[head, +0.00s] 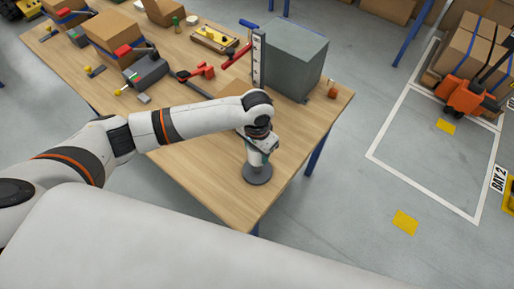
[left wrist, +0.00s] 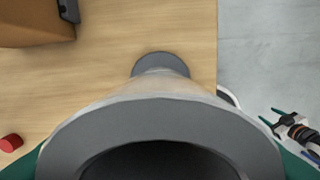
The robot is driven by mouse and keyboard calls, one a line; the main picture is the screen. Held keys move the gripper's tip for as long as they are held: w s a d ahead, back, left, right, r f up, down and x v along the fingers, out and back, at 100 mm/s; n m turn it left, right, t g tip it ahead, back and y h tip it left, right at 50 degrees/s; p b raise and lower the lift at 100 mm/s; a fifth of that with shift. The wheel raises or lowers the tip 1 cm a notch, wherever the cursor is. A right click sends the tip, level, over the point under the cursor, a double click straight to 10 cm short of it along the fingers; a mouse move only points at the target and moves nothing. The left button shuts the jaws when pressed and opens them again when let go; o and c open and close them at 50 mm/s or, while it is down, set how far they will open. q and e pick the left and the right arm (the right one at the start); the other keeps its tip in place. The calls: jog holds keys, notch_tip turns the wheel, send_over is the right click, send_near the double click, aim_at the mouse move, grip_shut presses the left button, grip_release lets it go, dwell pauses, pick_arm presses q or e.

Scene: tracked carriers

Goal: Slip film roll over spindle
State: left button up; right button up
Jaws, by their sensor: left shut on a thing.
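My left gripper (head: 262,144) is shut on the pale film roll (head: 254,157) near the table's front right corner. In the left wrist view the roll's near end is a wide grey ring (left wrist: 160,113) around a dark hole, with green fingers at both sides. A round dark grey base (head: 257,177) stands on the table right under the roll; it also shows past the roll in the left wrist view (left wrist: 160,61). The spindle's post is hidden, and I cannot tell whether it is inside the roll. My right gripper (left wrist: 274,120) is open and empty over the floor.
A large grey box (head: 295,58) stands behind the gripper, beside an upright scale (head: 259,60). Red-handled tools (head: 198,73) and cardboard boxes (head: 115,35) lie further left. The wooden tabletop (head: 215,180) is clear left of the base; the table's edge is close on the right.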

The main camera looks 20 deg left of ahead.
pick_arm(q)
jog(key=shift+f, duration=0.25)
dwell(0.4)
jog(key=shift+f+b, duration=0.5)
jog(key=shift+f, duration=0.55)
jog(key=o, duration=1.6)
jog(key=shift+r, duration=0.1)
